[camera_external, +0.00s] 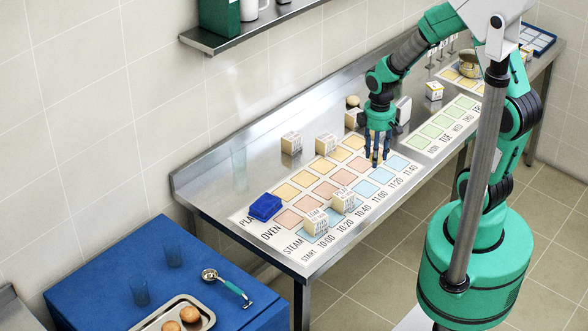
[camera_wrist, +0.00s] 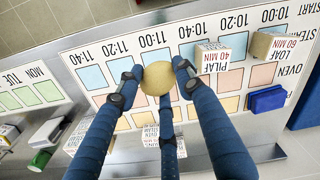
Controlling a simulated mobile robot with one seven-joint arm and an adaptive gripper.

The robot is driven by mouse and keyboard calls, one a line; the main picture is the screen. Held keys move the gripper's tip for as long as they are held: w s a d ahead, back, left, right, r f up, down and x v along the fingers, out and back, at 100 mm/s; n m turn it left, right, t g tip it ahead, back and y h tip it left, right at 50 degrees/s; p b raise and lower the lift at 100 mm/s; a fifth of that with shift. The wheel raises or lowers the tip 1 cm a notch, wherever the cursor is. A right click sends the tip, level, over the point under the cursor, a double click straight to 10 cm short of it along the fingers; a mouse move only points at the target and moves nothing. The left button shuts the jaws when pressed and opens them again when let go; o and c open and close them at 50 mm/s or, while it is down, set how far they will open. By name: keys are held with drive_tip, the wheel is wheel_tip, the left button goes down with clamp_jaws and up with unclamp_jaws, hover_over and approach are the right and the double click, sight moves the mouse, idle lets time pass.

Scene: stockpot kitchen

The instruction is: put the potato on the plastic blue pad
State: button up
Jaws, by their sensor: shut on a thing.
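My gripper (camera_external: 377,152) is low over the printed chart on the steel counter. In the wrist view its dark blue fingers (camera_wrist: 157,85) are closed around a round tan potato (camera_wrist: 157,78), over the coloured squares near 11:00. In the external view only a yellowish sliver of the potato (camera_external: 375,157) shows between the fingers. I cannot tell if it touches the chart. The blue pad (camera_external: 265,206), a small block, lies at the chart's left end, near OVEN. It shows at the right of the wrist view (camera_wrist: 267,99), clear of the potato, with nothing on top.
Labelled blocks stand near the pad: LOAF (camera_external: 316,222), PILAF (camera_external: 343,200) and another behind (camera_external: 291,143). More blocks and a round brown item (camera_external: 353,101) are behind my gripper. A blue cabinet (camera_external: 90,290) holds a tray, a scoop and glasses.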

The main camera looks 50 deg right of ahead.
drive_tip(key=w+a+n, duration=0.3)
drive_tip(key=a+n, duration=0.1)
drive_tip(key=a, duration=0.8)
drive_tip(key=w+a+n, duration=0.3)
drive_tip(key=a+n, duration=0.2)
drive_tip(key=a, duration=0.8)
drive_tip(key=f, duration=0.5)
drive_tip(key=shift+w+d+f, duration=0.15)
drive_tip(key=shift+d, duration=0.1)
drive_tip(key=shift+w, duration=0.1)
hover_over(265, 203)
drive_tip(key=shift+d+f+b, duration=0.1)
drive_tip(key=shift+f+b, duration=0.25)
drive_tip(key=shift+f, duration=0.35)
drive_tip(key=shift+f, duration=1.8)
drive_tip(key=shift+f+b, duration=0.1)
drive_tip(key=shift+b, duration=0.2)
